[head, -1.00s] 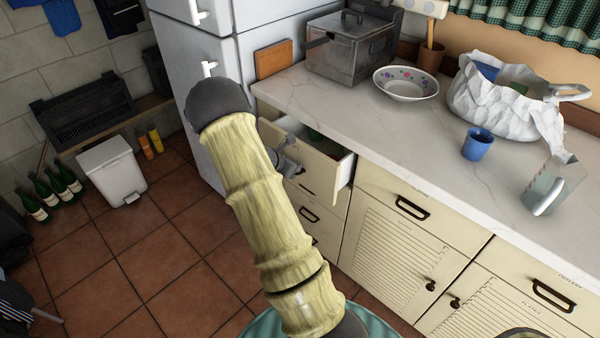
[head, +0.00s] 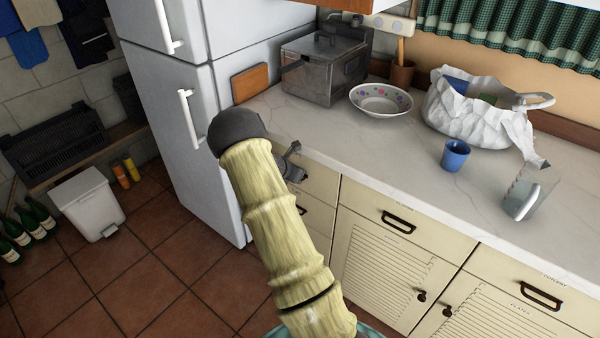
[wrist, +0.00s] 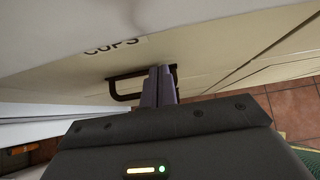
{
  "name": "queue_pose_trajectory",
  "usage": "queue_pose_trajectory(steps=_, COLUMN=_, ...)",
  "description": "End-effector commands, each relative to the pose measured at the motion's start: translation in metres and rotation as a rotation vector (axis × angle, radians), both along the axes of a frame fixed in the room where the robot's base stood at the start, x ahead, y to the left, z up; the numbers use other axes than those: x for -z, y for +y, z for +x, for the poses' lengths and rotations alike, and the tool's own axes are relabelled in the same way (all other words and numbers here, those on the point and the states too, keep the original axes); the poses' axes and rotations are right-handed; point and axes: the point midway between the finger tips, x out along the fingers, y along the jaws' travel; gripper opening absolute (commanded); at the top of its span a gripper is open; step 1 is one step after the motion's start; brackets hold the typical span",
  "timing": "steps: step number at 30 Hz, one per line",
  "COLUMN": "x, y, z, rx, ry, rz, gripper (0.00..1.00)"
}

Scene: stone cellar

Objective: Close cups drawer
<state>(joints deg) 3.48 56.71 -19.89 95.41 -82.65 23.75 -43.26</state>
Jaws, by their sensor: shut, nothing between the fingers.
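The cups drawer (head: 318,180) is at the left end of the counter, beside the fridge, and now sits flush with the cabinet front in the head view. My arm hides its left part. In the wrist view its cream front (wrist: 75,70) carries the label "CUPS" and a dark handle (wrist: 125,88). My gripper (wrist: 160,70) is shut and empty, with its fingertips at the drawer front by the handle; I cannot tell whether they touch it. In the head view my gripper (head: 292,152) is partly hidden behind my arm.
The white fridge (head: 165,110) stands left of the counter (head: 400,150). A white bin (head: 88,205) stands on the floor.

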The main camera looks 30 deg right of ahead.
Motion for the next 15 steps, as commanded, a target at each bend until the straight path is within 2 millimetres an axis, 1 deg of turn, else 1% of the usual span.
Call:
queue_pose_trajectory(steps=1, x=-0.005, y=-0.007, z=0.002, rx=0.003, ry=-0.007, rz=-0.012, gripper=0.00)
queue_pose_trajectory(steps=8, x=-0.007, y=-0.009, z=0.001, rx=0.006, ry=-0.009, rz=-0.016, gripper=0.00)
queue_pose_trajectory(steps=11, x=-0.011, y=-0.006, z=0.001, rx=0.006, ry=-0.009, rz=-0.017, gripper=0.00)
queue_pose_trajectory(steps=15, x=-0.022, y=0.004, z=-0.003, rx=0.008, ry=-0.009, rz=-0.016, gripper=0.00)
